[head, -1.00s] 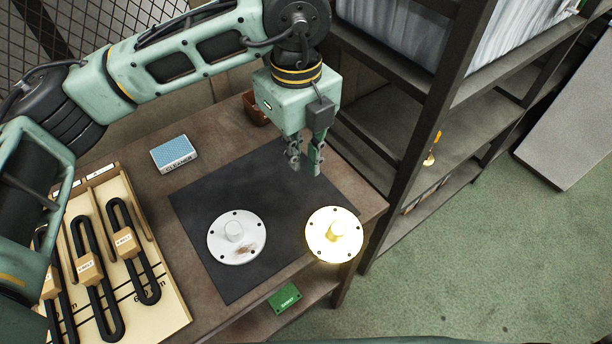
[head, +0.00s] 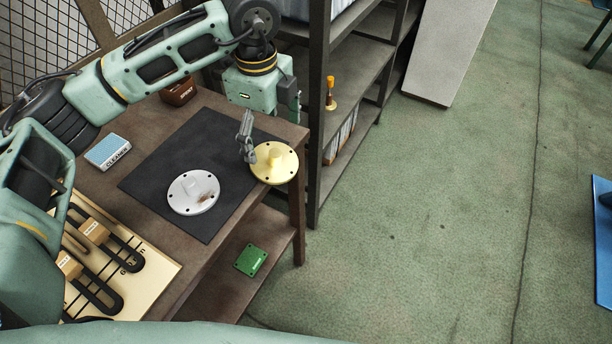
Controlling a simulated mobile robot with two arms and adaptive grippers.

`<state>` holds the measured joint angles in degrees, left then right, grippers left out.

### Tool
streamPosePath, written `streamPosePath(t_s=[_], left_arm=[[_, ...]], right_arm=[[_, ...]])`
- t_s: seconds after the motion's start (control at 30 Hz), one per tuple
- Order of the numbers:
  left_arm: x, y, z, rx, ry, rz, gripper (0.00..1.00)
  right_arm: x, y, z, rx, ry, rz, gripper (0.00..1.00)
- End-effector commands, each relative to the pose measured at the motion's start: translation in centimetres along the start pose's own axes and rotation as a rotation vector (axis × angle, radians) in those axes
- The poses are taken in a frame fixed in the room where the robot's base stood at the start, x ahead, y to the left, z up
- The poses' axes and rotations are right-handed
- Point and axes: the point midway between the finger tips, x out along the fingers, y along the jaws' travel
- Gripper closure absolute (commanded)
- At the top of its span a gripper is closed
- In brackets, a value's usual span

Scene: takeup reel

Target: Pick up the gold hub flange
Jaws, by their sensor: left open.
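The gold hub flange (head: 282,168) is a round disc with a raised hub and small holes. It lies at the right edge of the table, partly on the dark mat (head: 150,172) or just beside it. My left gripper (head: 247,150) points down just left of the gold flange's hub, over its left rim. It is open, and nothing shows between its fingers. Whether it touches the flange I cannot tell. A silver flange (head: 183,198) with a brownish smudge lies on the mat to the left. My right gripper is not in view.
A blue and white cleaner box (head: 108,152) and a board with black belts (head: 150,268) are at the left. A brown bin (head: 178,92) stands at the back. Dark shelving (head: 318,110) rises close to the table's right.

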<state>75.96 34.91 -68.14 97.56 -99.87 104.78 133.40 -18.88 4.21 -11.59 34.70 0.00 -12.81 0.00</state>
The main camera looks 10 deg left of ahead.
Motion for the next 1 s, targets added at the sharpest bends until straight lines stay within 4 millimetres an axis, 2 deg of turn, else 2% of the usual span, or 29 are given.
streamPosePath(t_s=[0.17, 0.3, 0.43, 0.57, 0.7, 0.8, 0.93, 1.0], left_arm=[[1.2, 0.1, 0.5, -0.02, -0.002, 0.003, 0.0], [2.8, 0.1, 0.5, -0.017, -0.003, 0.004, 0.0], [4.3, 0.0, 0.3, -0.015, -0.002, 0.005, 0.0], [6.4, -0.1, 0.3, -0.017, -0.002, 0.005, 0.0], [7.7, -0.1, 0.2, -0.015, -0.001, 0.002, 0.0], [8.0, -0.2, 0.2, -0.015, -0.001, 0.0, 0.0], [8.0, -0.2, 0.2, -0.015, -0.001, 0.0, 0.0], [8.0, -0.2, 0.2, -0.014, -0.001, 0.0, 0.05]], right_arm=[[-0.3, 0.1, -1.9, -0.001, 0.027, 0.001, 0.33], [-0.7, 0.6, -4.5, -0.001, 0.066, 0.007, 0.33], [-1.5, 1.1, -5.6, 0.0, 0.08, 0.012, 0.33], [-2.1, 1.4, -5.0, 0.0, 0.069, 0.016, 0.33], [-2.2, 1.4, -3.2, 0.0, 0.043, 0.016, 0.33], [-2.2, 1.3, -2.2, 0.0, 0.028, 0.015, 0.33], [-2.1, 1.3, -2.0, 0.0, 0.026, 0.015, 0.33], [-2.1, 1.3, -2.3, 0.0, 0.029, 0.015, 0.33]])
